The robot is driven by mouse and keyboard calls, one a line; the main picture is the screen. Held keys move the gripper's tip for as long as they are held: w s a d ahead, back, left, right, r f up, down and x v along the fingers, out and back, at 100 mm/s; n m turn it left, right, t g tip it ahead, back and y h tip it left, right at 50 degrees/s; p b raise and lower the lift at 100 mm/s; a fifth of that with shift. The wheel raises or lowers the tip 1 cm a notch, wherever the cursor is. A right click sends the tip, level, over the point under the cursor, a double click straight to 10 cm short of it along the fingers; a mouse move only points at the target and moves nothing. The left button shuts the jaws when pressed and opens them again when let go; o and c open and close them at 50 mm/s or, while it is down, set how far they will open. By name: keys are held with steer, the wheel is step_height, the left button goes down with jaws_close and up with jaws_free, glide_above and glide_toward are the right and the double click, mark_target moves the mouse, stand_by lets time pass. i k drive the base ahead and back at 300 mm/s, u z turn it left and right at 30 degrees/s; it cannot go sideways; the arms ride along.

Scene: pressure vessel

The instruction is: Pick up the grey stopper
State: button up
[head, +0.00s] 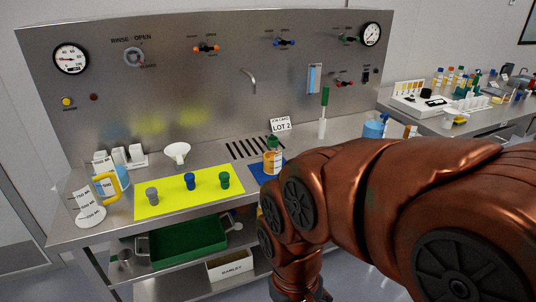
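The grey stopper (152,196) stands upright near the left end of the yellow mat (170,211) on the steel bench. A blue stopper (190,181) and a green stopper (224,180) stand to its right on the same mat, apart from each other. My copper-coloured arm fills the right of the head view and bends down at the bottom middle. My gripper is not visible, so its state and its distance from the stopper do not show.
A jug with a yellow handle (107,185) and a measuring beaker (88,207) stand left of the mat. A white funnel (177,153) is behind it. A bottle (272,160) stands on a blue mat (263,172) to the right, partly behind my arm. A green tray (187,243) is on the shelf below.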

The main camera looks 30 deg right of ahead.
mark_target(152, 192)
steer(key=u, duration=0.5)
steer(key=k, duration=1.15)
steer(key=z, duration=0.2)
steer(key=i, duration=1.25)
steer(key=u, duration=0.85)
steer(key=i, duration=0.4)
steer(key=u, duration=0.5)
